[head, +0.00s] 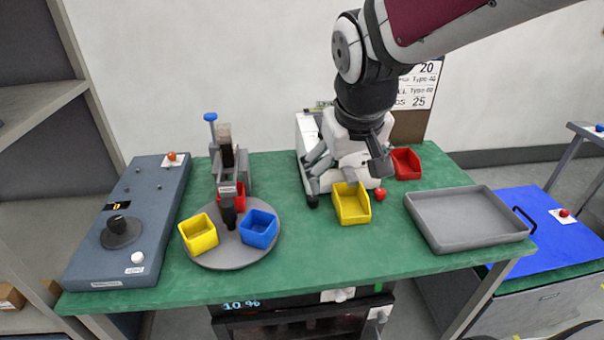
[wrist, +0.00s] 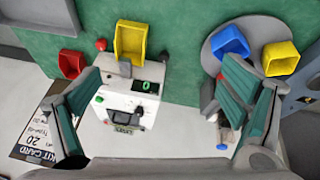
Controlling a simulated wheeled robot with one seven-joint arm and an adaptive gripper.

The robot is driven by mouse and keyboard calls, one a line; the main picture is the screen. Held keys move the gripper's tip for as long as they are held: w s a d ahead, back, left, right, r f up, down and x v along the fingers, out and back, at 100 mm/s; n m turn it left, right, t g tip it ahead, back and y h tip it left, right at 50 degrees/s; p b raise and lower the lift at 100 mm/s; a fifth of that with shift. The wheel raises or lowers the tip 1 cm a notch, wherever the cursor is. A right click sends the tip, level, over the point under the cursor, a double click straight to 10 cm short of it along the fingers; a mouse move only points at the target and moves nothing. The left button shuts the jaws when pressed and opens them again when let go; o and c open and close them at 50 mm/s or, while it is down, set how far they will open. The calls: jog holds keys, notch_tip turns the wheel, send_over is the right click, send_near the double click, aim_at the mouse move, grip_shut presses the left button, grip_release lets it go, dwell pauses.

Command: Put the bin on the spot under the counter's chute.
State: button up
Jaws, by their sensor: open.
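A yellow bin (head: 351,205) stands on the green table right at the front of the white counter (head: 308,135). The wrist view shows the bin (wrist: 130,42) against the counter (wrist: 130,105), whose small display reads 0. A red bin (head: 406,164) stands to the right of the counter and also shows in the wrist view (wrist: 71,63). My gripper (head: 350,165) is above the counter and hides much of it in the head view. Its fingers (wrist: 162,75) are wide apart with nothing between them.
A round grey turntable (head: 225,262) carries yellow, blue and red bins around a post. A blue-grey panel (head: 105,262) with a knob is at left. A red ball (head: 380,194) lies beside the yellow bin. A grey tray (head: 468,243) is at right. The front middle is clear.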

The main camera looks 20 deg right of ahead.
jog(key=s+a+r+y, duration=0.1)
jog(key=s+a, duration=0.2)
jog(key=s, duration=0.3)
jog(key=s+a+r+n+y, duration=0.1)
jog(key=s+a, duration=0.2)
jog(key=s, duration=0.3)
jog(key=shift+a+r+t, duration=0.25)
jog(key=shift+a+t, duration=0.05)
jog(key=shift+a, duration=0.05)
